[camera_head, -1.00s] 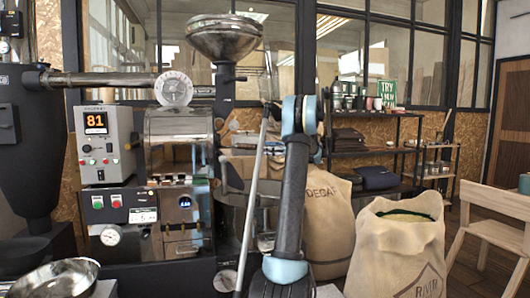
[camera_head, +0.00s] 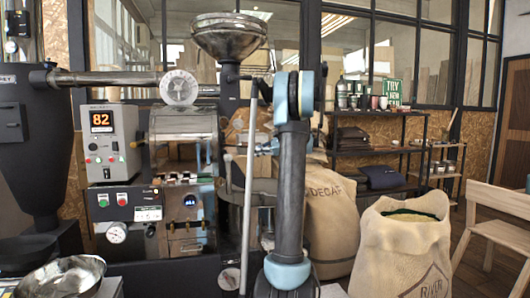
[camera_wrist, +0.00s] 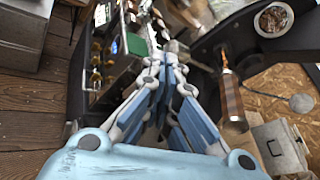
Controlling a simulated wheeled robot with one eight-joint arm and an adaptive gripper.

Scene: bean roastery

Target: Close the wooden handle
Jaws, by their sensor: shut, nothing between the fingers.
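The wooden handle (camera_wrist: 232,100) shows in the wrist view, right of the middle. It is a brown, rounded grip on a metal stem, beside a dark machine part. My gripper (camera_wrist: 168,58) is shut and empty, its blue and grey fingers drawn together to the left of the handle, with a visible gap between them in the picture. In the head view my arm stands in front of the roaster (camera_head: 182,165). I cannot make out the handle there, and my gripper is largely hidden behind the arm.
A metal bowl (camera_head: 62,278) is at the front left. A DECAF sack (camera_head: 325,215) and an open River sack (camera_head: 402,245) stand right of my arm. A pale wooden chair (camera_head: 495,215) is at far right. A small dish of beans (camera_wrist: 273,19) shows in the wrist view.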

